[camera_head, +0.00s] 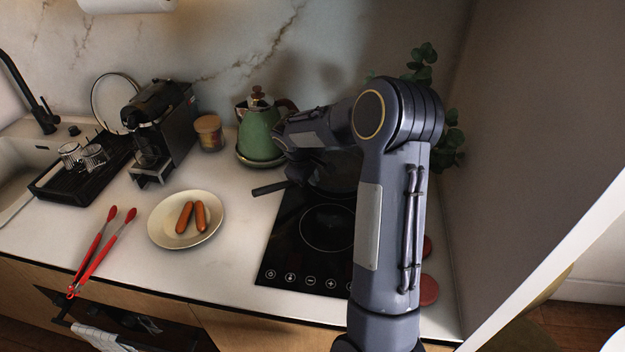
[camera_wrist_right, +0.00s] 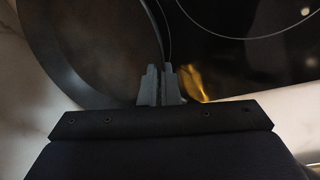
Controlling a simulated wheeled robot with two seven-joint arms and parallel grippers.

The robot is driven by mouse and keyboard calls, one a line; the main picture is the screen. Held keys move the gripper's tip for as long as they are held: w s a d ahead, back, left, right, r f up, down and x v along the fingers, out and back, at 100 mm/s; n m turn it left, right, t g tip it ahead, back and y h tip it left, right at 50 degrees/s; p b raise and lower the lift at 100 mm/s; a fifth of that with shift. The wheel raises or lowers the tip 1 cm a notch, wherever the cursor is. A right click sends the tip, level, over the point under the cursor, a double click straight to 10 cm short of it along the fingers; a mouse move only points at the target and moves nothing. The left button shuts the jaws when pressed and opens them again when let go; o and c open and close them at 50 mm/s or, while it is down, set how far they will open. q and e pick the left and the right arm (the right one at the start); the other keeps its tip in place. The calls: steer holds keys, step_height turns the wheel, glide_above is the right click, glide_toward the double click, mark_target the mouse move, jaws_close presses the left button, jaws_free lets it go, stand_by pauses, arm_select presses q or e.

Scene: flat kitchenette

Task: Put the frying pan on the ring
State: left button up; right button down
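The dark frying pan (camera_head: 339,174) is at the back of the black hob, partly hidden behind my right arm; its handle (camera_head: 269,188) points left over the counter. My right gripper (camera_head: 296,172) is at the pan's left side, its fingers hidden in the head view. In the right wrist view its fingertips (camera_wrist_right: 161,84) are close together on the rim of the pan (camera_wrist_right: 90,50). A ring (camera_head: 327,228) is marked on the front of the hob, with nothing on it; part of a ring (camera_wrist_right: 250,36) shows beside the pan. My left gripper is out of view.
A green kettle (camera_head: 258,135) stands behind the gripper. A plate (camera_head: 164,237) with two sausages and red tongs (camera_head: 98,250) lie left of the hob. A coffee machine (camera_head: 163,125) and drying rack (camera_head: 72,181) stand farther left. A wall bounds the right.

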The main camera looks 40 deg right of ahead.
steer(key=shift+f, duration=0.75)
steer(key=shift+f+b, duration=0.2)
steer(key=shift+b, duration=0.1)
steer(key=c, duration=1.7)
jaws_free()
